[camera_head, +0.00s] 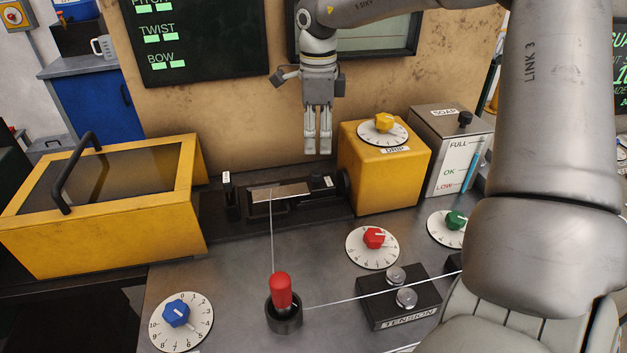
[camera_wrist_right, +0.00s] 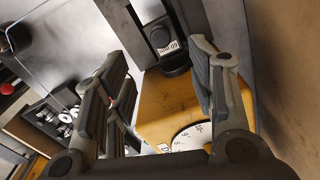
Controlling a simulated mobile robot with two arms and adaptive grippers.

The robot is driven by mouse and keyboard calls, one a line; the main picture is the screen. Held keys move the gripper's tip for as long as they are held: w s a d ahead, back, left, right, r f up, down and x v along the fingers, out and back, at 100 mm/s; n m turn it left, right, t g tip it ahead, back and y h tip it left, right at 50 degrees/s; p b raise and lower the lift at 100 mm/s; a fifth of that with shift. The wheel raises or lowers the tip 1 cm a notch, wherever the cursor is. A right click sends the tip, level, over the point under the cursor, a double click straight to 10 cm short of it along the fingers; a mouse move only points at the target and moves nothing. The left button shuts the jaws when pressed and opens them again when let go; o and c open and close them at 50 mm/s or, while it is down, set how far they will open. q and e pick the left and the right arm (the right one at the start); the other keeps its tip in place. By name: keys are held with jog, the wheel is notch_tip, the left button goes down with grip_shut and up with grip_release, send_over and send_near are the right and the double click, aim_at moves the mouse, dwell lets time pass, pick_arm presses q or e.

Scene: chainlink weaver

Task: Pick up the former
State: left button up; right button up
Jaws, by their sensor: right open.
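A flat silvery plate (camera_head: 279,192), which may be the former, lies on the dark machine bed (camera_head: 300,213) in front of the back panel. A thin wire runs from it down to a red-capped post (camera_head: 281,290) in a black cup (camera_head: 284,318). My right gripper (camera_head: 318,151) hangs fingers down above and behind the right end of the bed, apart from the plate. Its fingers are open and empty; in the wrist view (camera_wrist_right: 165,85) they spread over a yellow box. I cannot pick out the plate in the wrist view. My left gripper is out of view.
The yellow drip box (camera_head: 385,178) stands just right of my gripper, with the soap tank (camera_head: 447,155) beyond. A yellow hooded cover (camera_head: 105,205) is at left. Dials and the tension block (camera_head: 398,301) occupy the front bench. The back panel (camera_head: 220,105) is close behind.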

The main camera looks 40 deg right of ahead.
aim_at(315, 171)
notch_tip(315, 171, down, 2)
jog(key=shift+s+f, duration=0.1)
jog(key=shift+f, duration=0.45)
jog(key=f, duration=0.1)
jog(key=f+p, duration=0.1)
jog(key=f, duration=0.1)
jog(key=f+p, duration=0.1)
jog(key=shift+w+a+f, duration=0.15)
jog(key=shift+w+f, duration=0.15)
jog(key=shift+f, duration=0.35)
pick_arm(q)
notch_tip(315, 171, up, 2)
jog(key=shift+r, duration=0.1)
pick_arm(e)
grip_shut()
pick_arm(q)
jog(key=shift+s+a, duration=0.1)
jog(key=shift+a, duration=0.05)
pick_arm(e)
jog(key=shift+w+r, duration=0.1)
